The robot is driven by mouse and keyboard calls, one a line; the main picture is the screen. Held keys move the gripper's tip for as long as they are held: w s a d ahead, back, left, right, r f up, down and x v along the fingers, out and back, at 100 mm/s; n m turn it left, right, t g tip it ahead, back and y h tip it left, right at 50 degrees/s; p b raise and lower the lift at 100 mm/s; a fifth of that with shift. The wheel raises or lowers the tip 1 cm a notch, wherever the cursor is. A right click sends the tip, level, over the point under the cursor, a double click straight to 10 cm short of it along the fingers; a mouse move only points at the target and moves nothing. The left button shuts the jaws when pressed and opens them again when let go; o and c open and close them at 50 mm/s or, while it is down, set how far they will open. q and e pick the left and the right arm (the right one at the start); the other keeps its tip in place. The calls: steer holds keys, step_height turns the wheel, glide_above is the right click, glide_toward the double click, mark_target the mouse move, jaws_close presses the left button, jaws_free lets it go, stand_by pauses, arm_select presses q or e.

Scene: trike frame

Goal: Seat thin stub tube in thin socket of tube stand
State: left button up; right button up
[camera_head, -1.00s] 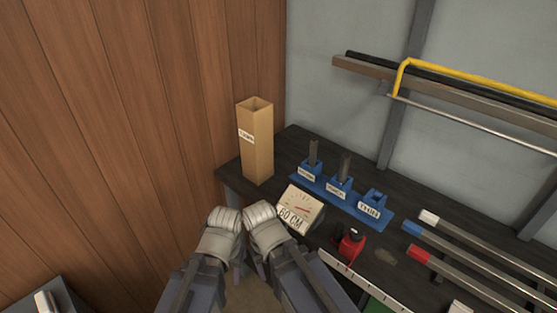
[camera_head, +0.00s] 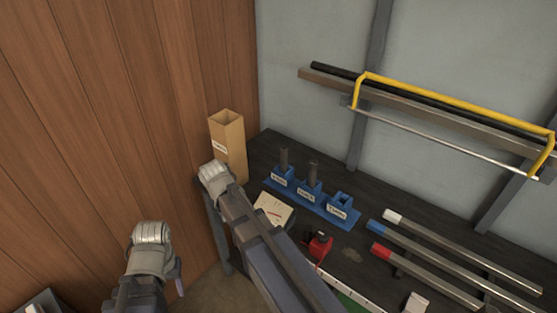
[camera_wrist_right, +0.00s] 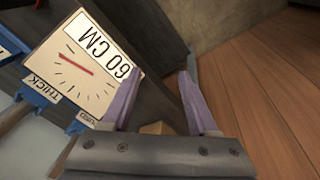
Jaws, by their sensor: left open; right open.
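The blue tube stand (camera_head: 325,212) lies on the dark bench. Its left and middle sockets each hold an upright dark tube (camera_head: 284,158); its right socket (camera_head: 341,199) looks empty. In the right wrist view a label reading THICK (camera_wrist_right: 45,88) shows on the stand. No loose thin stub tube can be made out. My left gripper (camera_head: 178,287) is low at the left, away from the bench, mostly hidden by its wrist. My right gripper (camera_wrist_right: 160,82) is open with nothing between its fingers, near the 60 CM dial block (camera_wrist_right: 88,60); my arm hides it in the head view.
An open-topped cardboard box (camera_head: 228,150) stands at the bench's left end, behind my right wrist. A red object (camera_head: 319,245) and several long tubes (camera_head: 455,255) lie to the right. Wood panelling closes the left side.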

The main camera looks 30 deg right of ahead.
mark_target(284, 152)
arm_select(q)
step_height(284, 152, up, 10)
steer(key=p, duration=0.9)
arm_select(e)
steer(key=w+d+r+m, duration=0.3)
steer(key=d, duration=0.4)
steer(key=w+d+r+m+h, duration=0.1)
steer(key=w+d+r+m, duration=0.2)
steer(key=d, duration=0.5)
steer(key=w+d+r+m+h, duration=0.1)
steer(key=w+d+r+m, duration=0.2)
steer(key=w+d+r, duration=0.2)
steer(key=shift+w+d+t, duration=0.2)
steer(key=shift+d+t, duration=0.2)
steer(key=shift+d, duration=1.15)
steer(key=shift+w+d+f+m+b, duration=0.15)
steer(key=shift+d+f+b, duration=0.1)
steer(key=shift+f+b, duration=0.5)
steer(key=shift+w+d+f+m+b, duration=0.15)
steer(key=shift+d+f+b, duration=0.1)
steer(key=shift+f+b, duration=0.4)
steer(key=b+x, duration=0.4)
steer(key=x, duration=0.1)
steer(key=shift+w+b, duration=0.35)
arm_select(q)
step_height(284, 152, down, 7)
steer(key=shift+f, duration=0.15)
arm_select(e)
steer(key=shift+r, duration=0.15)
jaws_close()
